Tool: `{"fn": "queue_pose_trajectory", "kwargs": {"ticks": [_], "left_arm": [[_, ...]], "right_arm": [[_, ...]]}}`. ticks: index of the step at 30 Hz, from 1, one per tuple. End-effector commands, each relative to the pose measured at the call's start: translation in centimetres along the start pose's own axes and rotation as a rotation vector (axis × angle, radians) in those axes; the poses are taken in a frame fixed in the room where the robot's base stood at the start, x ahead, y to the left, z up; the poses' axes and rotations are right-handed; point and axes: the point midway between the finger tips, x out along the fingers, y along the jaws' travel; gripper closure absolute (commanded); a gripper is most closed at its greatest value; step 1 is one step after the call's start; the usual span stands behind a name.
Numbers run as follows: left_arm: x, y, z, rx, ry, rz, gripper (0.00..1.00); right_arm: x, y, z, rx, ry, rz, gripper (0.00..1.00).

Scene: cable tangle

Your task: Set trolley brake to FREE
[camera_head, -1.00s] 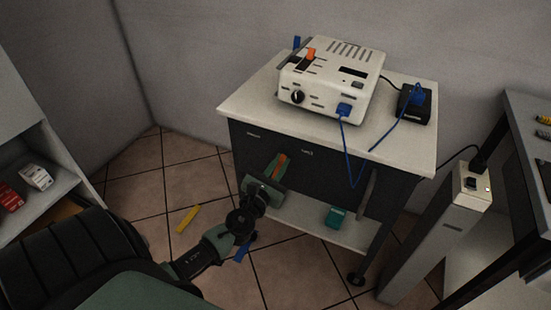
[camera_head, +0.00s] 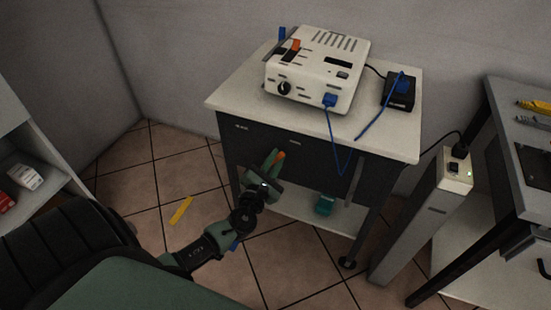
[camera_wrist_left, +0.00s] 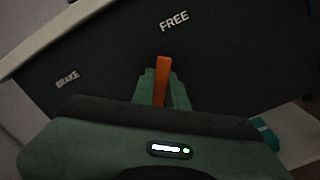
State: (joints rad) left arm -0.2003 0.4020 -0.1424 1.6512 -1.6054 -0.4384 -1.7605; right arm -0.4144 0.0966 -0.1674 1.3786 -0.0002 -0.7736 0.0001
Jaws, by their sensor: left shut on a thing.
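The lever's base is hidden behind the fingers. My right gripper is not in view.
A white device (camera_head: 315,75) with a blue cable and a black box (camera_head: 398,91) stand on the trolley top. A teal box (camera_head: 324,205) is on its lower shelf. A pale post (camera_head: 420,220) stands to the right. A yellow strip (camera_head: 181,210) lies on the floor.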

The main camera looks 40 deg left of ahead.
Motion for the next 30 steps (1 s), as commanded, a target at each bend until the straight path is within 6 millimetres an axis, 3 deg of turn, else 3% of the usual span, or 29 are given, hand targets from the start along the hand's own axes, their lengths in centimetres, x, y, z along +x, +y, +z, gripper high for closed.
{"fn": "queue_pose_trajectory", "kwargs": {"ticks": [4, 5, 7, 19, 30], "left_arm": [[-0.1, -0.2, -0.1, 0.004, 0.002, -0.004, 1.0], [-0.1, -0.2, -0.1, 0.004, 0.002, -0.004, 0.83], [-0.1, -0.2, -0.1, 0.004, 0.002, -0.004, 0.64], [-0.7, -0.1, -0.1, 0.001, 0.001, -0.003, 0.64], [-6.5, -0.2, -0.2, 0.003, 0.002, -0.005, 0.64]], "right_arm": [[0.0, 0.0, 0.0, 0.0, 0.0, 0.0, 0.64], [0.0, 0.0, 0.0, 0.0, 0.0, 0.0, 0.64], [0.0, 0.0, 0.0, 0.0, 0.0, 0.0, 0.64], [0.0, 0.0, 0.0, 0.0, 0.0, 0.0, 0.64], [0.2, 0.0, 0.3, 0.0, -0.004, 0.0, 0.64]]}}
